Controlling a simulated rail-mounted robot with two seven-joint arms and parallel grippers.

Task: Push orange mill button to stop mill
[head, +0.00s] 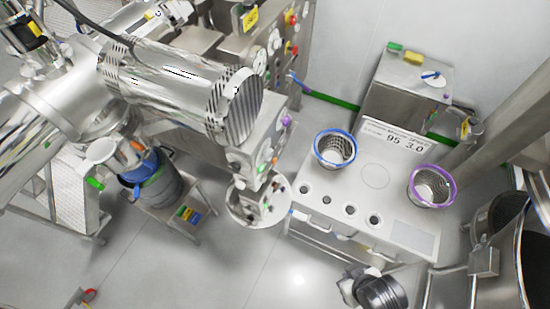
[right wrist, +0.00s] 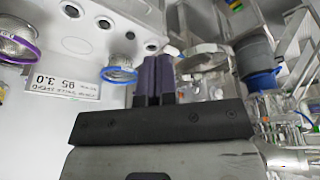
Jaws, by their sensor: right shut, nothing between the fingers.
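The steel mill housing (head: 262,148) stands left of the bench in the head view, with small coloured controls on its face. A small orange-red spot (head: 274,161) beside a green one looks like the orange button, but it is too small to be sure. My right gripper (head: 350,285) is low in the head view, in front of the bench and well apart from the controls. In the right wrist view its dark fingers (right wrist: 153,78) are together with nothing between them. The button cannot be made out in the right wrist view. I do not see my left gripper.
The bench (head: 318,182) holds a blue-rimmed basket (head: 335,148), a purple-rimmed basket (head: 432,186) and a display reading 95 and 3.0 (head: 405,143). A barrel (head: 158,192) stands left. Open floor lies in front.

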